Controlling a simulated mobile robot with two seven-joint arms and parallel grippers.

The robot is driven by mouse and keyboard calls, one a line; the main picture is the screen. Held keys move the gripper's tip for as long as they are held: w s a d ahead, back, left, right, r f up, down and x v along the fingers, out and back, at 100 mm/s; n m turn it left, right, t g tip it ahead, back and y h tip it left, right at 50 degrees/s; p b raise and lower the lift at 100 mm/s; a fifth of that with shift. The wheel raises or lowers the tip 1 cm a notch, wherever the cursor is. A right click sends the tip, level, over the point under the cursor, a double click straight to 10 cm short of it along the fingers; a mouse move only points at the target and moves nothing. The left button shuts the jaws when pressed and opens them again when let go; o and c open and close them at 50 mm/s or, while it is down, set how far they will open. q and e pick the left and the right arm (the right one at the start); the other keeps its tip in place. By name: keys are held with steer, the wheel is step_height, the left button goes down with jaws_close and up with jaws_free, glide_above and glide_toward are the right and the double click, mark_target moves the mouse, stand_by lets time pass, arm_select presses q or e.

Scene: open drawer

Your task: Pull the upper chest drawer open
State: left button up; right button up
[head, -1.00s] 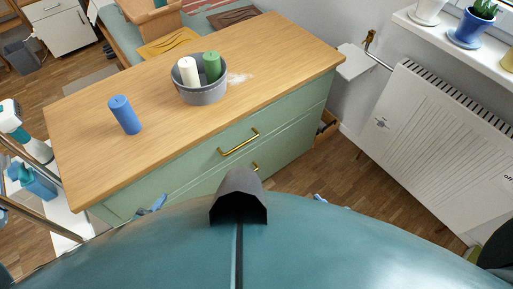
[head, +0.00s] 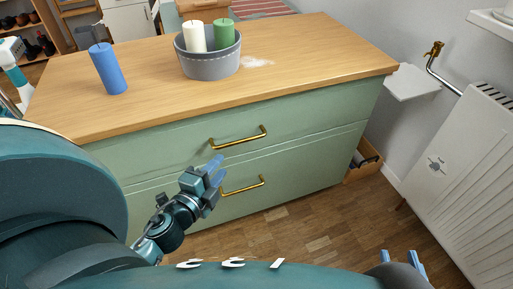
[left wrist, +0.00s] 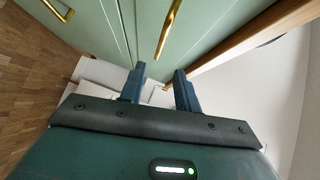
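The green chest (head: 290,125) has two front drawers that look closed. The upper drawer (head: 185,147) has a brass handle (head: 238,138), also seen in the left wrist view (left wrist: 167,30). The lower drawer has its own brass handle (head: 243,186). My left gripper (head: 217,171) is in front of the chest, just below and left of the upper handle in the head view. In the left wrist view its two fingers (left wrist: 159,88) are apart and empty, with the upper handle beyond them. My right gripper (head: 403,262) is low at the bottom right, its blue fingertips apart.
On the wooden chest top (head: 150,85) stand a blue candle (head: 107,68) and a grey bowl (head: 210,65) with white and green candles. A wooden box (head: 365,163) is beside the chest's right end. A white radiator (head: 465,165) stands right. Floor before the chest is clear.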

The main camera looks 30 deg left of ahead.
mark_target(241, 141)
arm_select(q)
steer(key=w, duration=0.4)
steer(key=w+f, duration=0.1)
steer(key=w, duration=0.3)
steer(key=w+a, duration=0.1)
steer(key=w, duration=0.3)
steer(key=shift+w+f, duration=0.25)
steer(key=shift+f, duration=0.15)
steer(key=shift+c, duration=0.4)
jaws_close()
